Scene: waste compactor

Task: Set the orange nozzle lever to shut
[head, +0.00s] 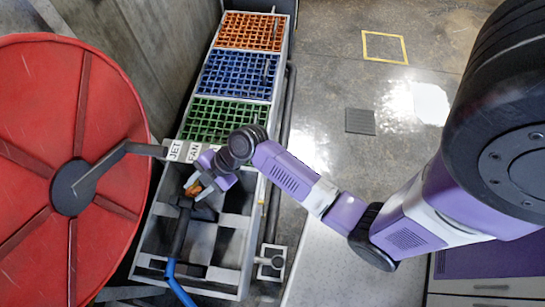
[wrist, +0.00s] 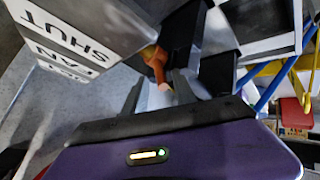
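The orange nozzle lever (head: 194,190) is small and sits above the grey sink-like bay, at the dark nozzle (head: 181,228). In the wrist view, the orange lever (wrist: 156,64) shows just ahead of and between my fingertips. My gripper (head: 199,187) is at the lever, with its fingers apart; in the wrist view my gripper (wrist: 158,84) has a gap between its fingers. I cannot tell whether a finger touches the lever. The SHUT label (wrist: 78,32) reads upside down in the wrist view; the FAN label (head: 193,152) and JET label (head: 175,150) show in the head view.
A big red wheel-like disc (head: 110,110) with a grey arm stands at the left. Green (head: 213,119), blue (head: 238,76) and orange (head: 252,31) grids lie behind the bay. A blue hose (head: 180,287) hangs from the nozzle. The floor at the right is mostly free.

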